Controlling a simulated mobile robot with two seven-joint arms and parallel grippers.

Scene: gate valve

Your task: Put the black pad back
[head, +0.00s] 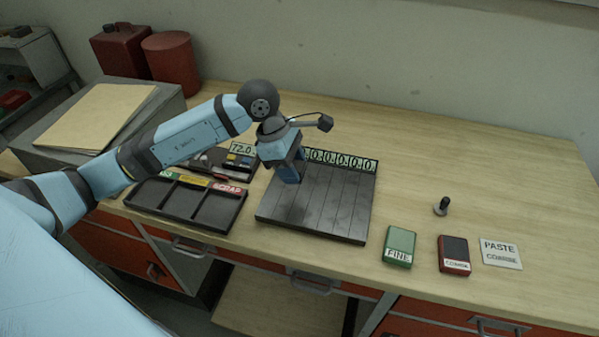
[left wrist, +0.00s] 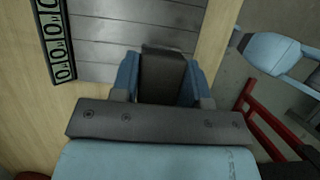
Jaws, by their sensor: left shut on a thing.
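My left gripper (head: 290,172) is over the dark slatted plate (head: 335,208) in the head view, with its fingers pointing down. It is shut on a dark block, which looks like the black pad (left wrist: 162,72), seen between the blue fingers in the left wrist view. In the head view the fingers mostly hide the pad, and I cannot tell whether it touches the plate. A green block marked FINE (head: 400,245) and a dark-topped red block (head: 454,254) stand on the bench to the right. My right gripper is not in view.
A white PASTE card (head: 501,253) lies at the right, with a small dark knob (head: 442,206) behind. A black compartment tray (head: 185,208) is left of the plate. A number strip (head: 342,161) runs along its back. The bench's far right is clear.

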